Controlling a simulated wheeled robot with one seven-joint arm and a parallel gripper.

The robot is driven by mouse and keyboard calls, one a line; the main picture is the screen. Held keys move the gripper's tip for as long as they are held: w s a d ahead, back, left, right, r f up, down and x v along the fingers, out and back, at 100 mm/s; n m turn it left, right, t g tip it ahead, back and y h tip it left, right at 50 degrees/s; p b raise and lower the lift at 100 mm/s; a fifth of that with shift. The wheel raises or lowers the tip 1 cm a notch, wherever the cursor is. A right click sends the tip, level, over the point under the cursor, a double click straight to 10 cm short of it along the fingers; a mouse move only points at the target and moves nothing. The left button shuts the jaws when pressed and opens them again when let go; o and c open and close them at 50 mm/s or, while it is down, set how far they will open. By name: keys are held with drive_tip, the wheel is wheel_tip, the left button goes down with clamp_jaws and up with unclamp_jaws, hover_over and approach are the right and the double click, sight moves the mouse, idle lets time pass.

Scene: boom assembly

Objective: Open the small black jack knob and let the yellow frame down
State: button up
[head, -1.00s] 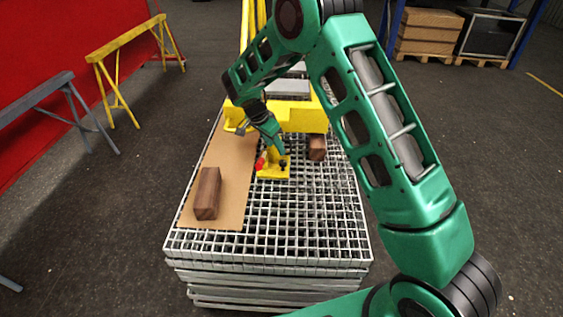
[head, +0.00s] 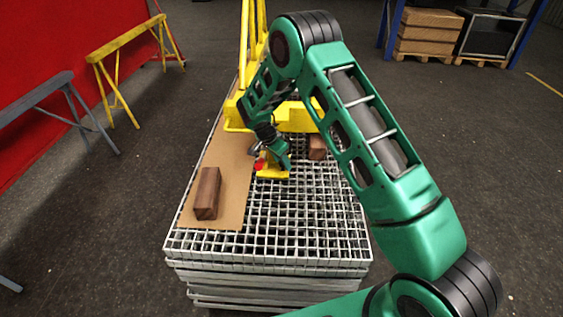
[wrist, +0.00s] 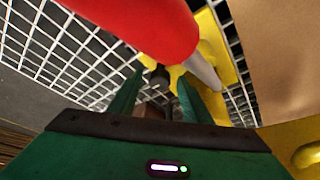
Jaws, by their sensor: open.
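The yellow jack (head: 272,174) stands on the grated table, with a red handle part (head: 259,166) at its left side. In the wrist view the red handle (wrist: 165,25) is large and close, above the yellow jack base (wrist: 214,55). The small black knob (wrist: 160,76) shows between the two green fingers of my gripper (wrist: 158,88). The fingers are apart, one on each side of the knob, with gaps visible. In the head view my gripper (head: 284,164) is at the jack and hides the knob. The yellow frame (head: 234,117) is behind the jack.
One wooden block (head: 207,194) lies on a brown board (head: 230,180) at the table's left. Another block (head: 317,148) is right of the jack. The front right of the grated table (head: 310,225) is clear. Trestles stand at the left.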

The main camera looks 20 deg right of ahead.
drive_tip(key=c, duration=1)
